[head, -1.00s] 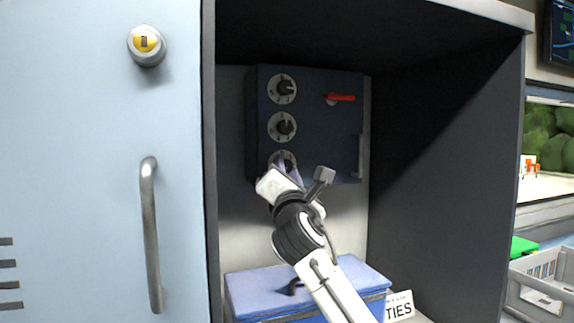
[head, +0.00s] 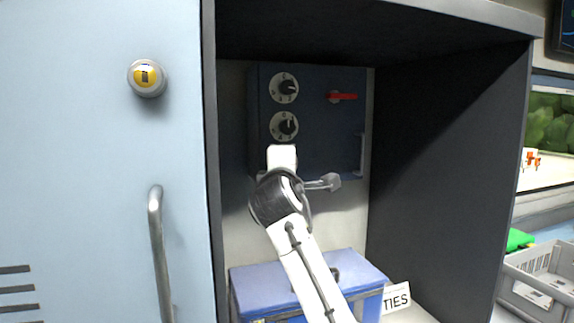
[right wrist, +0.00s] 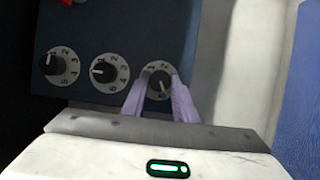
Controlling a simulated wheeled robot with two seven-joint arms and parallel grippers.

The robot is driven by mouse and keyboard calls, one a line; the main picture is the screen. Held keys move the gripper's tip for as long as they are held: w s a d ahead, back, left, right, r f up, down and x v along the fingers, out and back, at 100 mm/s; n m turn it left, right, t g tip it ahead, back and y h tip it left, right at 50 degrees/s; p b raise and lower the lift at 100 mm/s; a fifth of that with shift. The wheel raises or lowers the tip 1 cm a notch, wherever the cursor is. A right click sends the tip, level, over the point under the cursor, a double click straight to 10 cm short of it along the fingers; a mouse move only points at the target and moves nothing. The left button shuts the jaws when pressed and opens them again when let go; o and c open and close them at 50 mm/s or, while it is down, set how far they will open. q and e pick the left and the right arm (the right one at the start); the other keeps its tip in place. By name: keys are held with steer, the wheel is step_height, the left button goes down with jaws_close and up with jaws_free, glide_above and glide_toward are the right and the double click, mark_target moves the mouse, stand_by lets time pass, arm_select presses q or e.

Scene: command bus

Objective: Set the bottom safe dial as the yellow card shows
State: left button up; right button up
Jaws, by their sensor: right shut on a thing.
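The dark blue safe (head: 320,135) stands inside the open cabinet, with dials in a column on its left side. The top dial (head: 284,88) and middle dial (head: 284,125) show in the head view; the bottom dial is hidden there behind my right gripper (head: 282,158). In the right wrist view the bottom dial (right wrist: 159,85) is at the right end of the row. My right gripper (right wrist: 160,78) has its two purple fingers shut on that dial's black knob, one on each side. The yellow card and my left gripper are not in view.
A red lever (head: 343,97) and a grey handle (head: 359,152) are on the safe's front. A blue box (head: 352,270) lies below it. The pale blue cabinet door (head: 90,200) is at the left, the dark cabinet wall (head: 450,150) at the right. A grey crate (head: 545,285) stands outside.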

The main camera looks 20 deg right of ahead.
steer(key=shift+m, duration=0.5)
stand_by(0.3)
steer(key=o, duration=1.1)
steer(key=shift+c, duration=0.2)
steer(key=b+v, duration=0.2)
steer(key=v, duration=0.8)
steer(key=shift+r, duration=0.3)
steer(key=shift+s+f, duration=0.1)
steer(key=shift+s, duration=0.1)
